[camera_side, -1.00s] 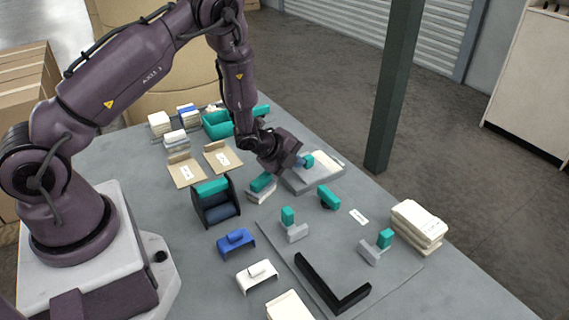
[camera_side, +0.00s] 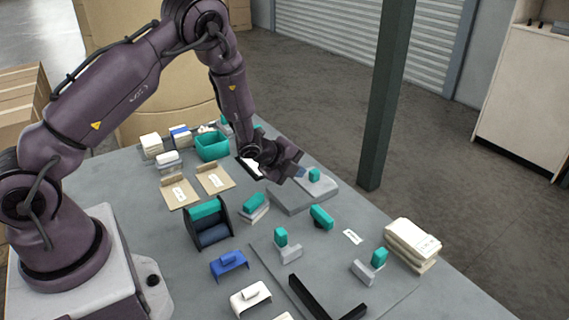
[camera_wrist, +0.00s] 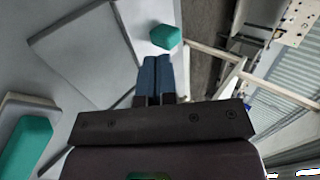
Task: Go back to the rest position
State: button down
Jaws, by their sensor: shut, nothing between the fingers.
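My gripper (camera_side: 302,172) is in the middle of the side view, over the far part of the grey table (camera_side: 150,215). Its blue fingertips are together and hold nothing; they also show closed in the wrist view (camera_wrist: 156,75). Just past the fingertips a teal block (camera_side: 314,174) sits on a pale piece on a grey slab (camera_side: 300,198). The same teal block shows ahead of the fingers in the wrist view (camera_wrist: 166,37). I cannot tell the exact gap between the fingers and the block.
A teal-topped dark roll holder (camera_side: 208,222), a teal bin (camera_side: 212,147) and cardboard trays (camera_side: 213,180) stand near the arm. A black L-shaped bracket (camera_side: 325,300) lies in front. A dark green post (camera_side: 385,100) rises beyond the table. White stacked packs (camera_side: 412,242) lie right.

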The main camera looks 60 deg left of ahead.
jog(key=s+r+n+g+y, duration=0.2)
jog(key=s+r+n+g, duration=0.4)
jog(key=s+n, duration=0.55)
jog(key=s+d+r+n+t+h, duration=0.1)
jog(key=s+d+r+n, duration=0.2)
jog(key=s+r, duration=0.5)
jog(key=s+d+r+n+t+h, duration=0.1)
jog(key=s+d+r+n, duration=0.2)
jog(key=r, duration=1.2)
jog(key=s+d, duration=0.3)
jog(key=s, duration=0.3)
jog(key=shift+s, duration=0.25)
